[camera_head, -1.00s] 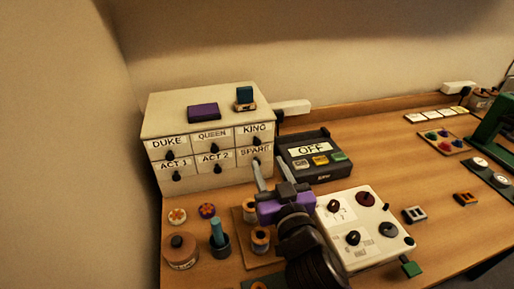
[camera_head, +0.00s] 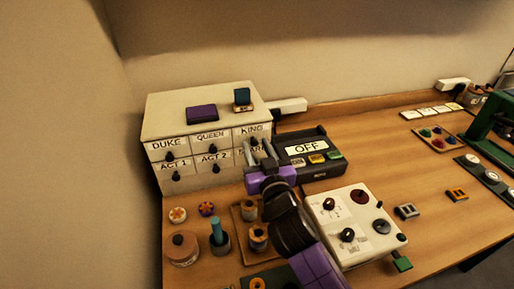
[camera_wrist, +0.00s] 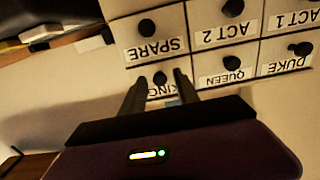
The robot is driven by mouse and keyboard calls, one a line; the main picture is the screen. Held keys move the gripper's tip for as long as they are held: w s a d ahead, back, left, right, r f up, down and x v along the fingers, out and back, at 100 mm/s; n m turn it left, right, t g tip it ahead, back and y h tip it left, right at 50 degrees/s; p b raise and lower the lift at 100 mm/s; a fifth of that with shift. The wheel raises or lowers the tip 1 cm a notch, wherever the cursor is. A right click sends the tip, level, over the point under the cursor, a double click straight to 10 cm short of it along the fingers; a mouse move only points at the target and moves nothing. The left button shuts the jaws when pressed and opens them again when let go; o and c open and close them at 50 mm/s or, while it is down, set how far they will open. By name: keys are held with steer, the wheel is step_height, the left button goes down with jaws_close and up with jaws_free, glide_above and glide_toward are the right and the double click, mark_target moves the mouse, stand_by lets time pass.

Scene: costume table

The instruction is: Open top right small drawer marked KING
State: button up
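The cream drawer cabinet (camera_head: 205,112) stands at the back left with two rows of small labelled drawers. The KING drawer (camera_head: 242,131) is at the top right and looks closed. Its dark knob shows in the wrist view (camera_wrist: 159,78), where the picture is upside down. My gripper (camera_head: 259,148) is in front of the right column of drawers. In the wrist view its two fingers (camera_wrist: 157,90) are apart, one on each side of the KING knob. Nothing is visibly held, and I cannot tell whether either finger touches the knob.
A dark box with an OFF sign (camera_head: 308,148) stands close to the cabinet's right. A cream panel with knobs (camera_head: 352,220) lies right of my arm. Spools and pots (camera_head: 182,249) stand at the front left. A purple block (camera_head: 202,113) and a teal block (camera_head: 242,95) sit on the cabinet.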

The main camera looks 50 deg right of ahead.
jaws_close()
stand_by(1.2)
